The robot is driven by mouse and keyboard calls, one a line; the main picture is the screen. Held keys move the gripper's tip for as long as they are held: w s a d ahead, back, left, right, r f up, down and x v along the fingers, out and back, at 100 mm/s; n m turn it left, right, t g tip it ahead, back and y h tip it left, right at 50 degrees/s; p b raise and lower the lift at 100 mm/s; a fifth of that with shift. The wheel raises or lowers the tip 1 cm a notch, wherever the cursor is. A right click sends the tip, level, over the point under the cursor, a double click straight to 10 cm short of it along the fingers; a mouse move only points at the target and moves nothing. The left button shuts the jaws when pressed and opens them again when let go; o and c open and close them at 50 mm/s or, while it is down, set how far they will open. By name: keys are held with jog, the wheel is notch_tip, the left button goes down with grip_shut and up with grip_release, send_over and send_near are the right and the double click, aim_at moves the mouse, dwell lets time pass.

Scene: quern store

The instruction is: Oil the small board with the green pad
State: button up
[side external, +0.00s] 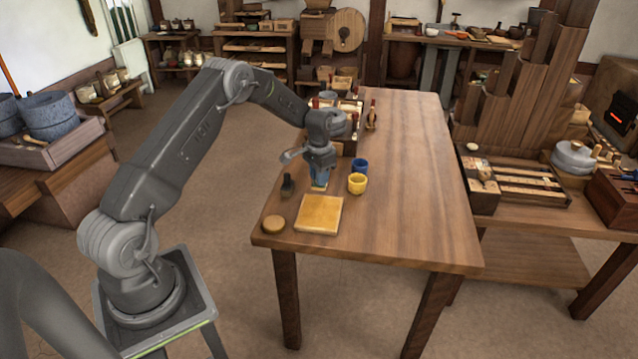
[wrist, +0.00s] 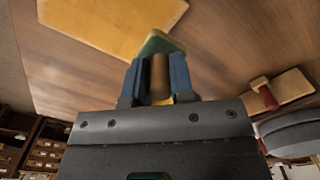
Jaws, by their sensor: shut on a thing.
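The small board (side external: 319,214) is a flat yellow-tan square near the table's front left corner. It also shows at the top left of the wrist view (wrist: 115,22). My gripper (side external: 319,181) is just behind the board's far edge, pointing down. In the wrist view its blue fingers (wrist: 158,80) are shut on the brown handle of the green pad (wrist: 158,43). The pad's corner overlaps the board's edge in that view. I cannot tell whether the pad touches the board or the table. The fingers hide most of the pad in the side view.
A blue cup (side external: 360,167) and a yellow cup (side external: 357,183) stand right of my gripper. A cluttered tray stands behind. The table's right side (side external: 420,200) is clear.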

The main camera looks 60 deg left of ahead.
jog(key=shift+r, duration=2.2)
